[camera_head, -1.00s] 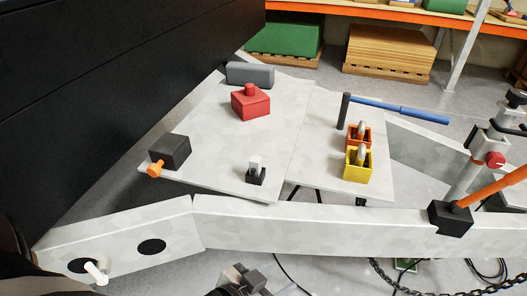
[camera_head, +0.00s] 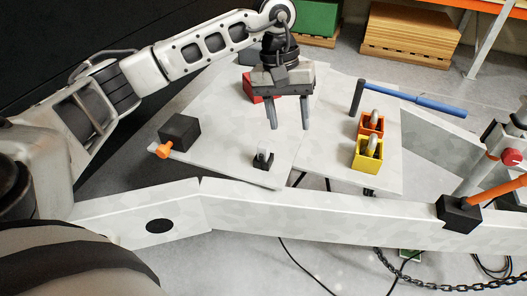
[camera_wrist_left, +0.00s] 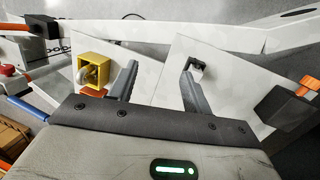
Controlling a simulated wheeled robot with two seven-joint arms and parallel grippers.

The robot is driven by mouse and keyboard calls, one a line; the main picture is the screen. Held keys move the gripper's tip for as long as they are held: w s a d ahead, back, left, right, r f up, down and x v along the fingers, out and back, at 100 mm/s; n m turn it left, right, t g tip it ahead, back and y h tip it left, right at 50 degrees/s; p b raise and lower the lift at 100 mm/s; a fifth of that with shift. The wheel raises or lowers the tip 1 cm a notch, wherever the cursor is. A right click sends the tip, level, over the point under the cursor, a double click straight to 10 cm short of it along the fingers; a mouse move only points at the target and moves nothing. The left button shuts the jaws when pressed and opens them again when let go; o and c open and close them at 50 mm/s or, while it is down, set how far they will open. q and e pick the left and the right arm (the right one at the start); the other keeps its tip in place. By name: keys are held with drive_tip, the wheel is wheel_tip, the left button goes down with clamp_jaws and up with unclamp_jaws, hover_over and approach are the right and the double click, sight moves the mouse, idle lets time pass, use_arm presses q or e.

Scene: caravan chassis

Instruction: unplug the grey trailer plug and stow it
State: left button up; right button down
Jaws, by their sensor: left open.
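I cannot tell for certain which piece is the grey trailer plug. A yellow box (camera_head: 366,157) and an orange box (camera_head: 371,126) on the pale plate each hold a light grey, looped piece. A small black bracket (camera_head: 264,163) with a whitish upright part stands near the plate's front edge. My left gripper (camera_head: 289,127) is open, pointing down above the plate, apart from the boxes and with nothing between its fingers. In the left wrist view the yellow box (camera_wrist_left: 95,72) is left of the fingers and the bracket (camera_wrist_left: 196,66) is by the right fingertip. My right gripper is out of view.
A red box (camera_head: 253,86) is partly behind my left gripper. A black box (camera_head: 180,132) with an orange knob stands at the plate's left. A blue-handled lever (camera_head: 420,100) rises behind the boxes. The pale chassis beam (camera_head: 320,212) runs across the front; a chain hangs below it.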

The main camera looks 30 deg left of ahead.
use_arm(q)
drive_tip(key=a+r+y, duration=0.2)
drive_tip(key=a+y, duration=0.1)
drive_tip(key=a, duration=0.4)
drive_tip(key=m, duration=0.1)
approach(263, 145)
wheel_tip(263, 145, down, 5)
drive_tip(key=shift+a+f+p, duration=0.1)
drive_tip(key=shift+p, duration=0.3)
drive_tip(key=shift+f+p, duration=0.55)
drive_tip(key=shift+f, duration=2.25)
clamp_jaws()
